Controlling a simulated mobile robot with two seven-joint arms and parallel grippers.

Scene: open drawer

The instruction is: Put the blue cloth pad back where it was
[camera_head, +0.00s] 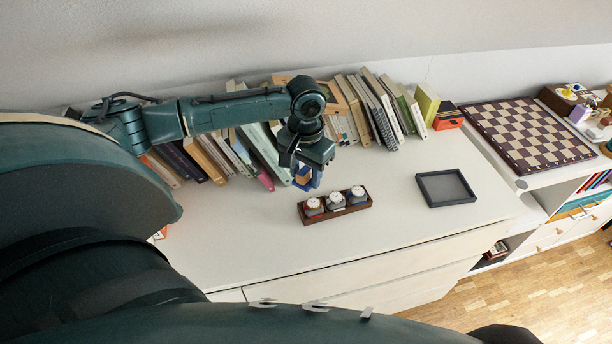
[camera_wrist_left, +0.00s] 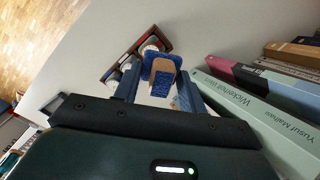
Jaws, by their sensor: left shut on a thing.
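The blue cloth pad (camera_wrist_left: 148,64) is between my left gripper's fingers (camera_wrist_left: 160,90) in the left wrist view, with a tan face beside its blue sides. In the head view the pad (camera_head: 304,175) shows small and partly hidden under my left gripper (camera_head: 306,182). That gripper is shut on the pad and holds it near the books, behind the watch box. The brown watch box (camera_head: 335,213) stands on the white top with three watches on pads in a row. It also shows beyond the pad in the left wrist view (camera_wrist_left: 164,35). My right gripper is not in view.
A row of books (camera_head: 380,112) lines the wall behind my left gripper. A shallow dark tray (camera_head: 446,187), empty, lies to the right. A chessboard (camera_head: 525,133) is on the far-right unit. The white top (camera_head: 255,245) is clear in front of the box.

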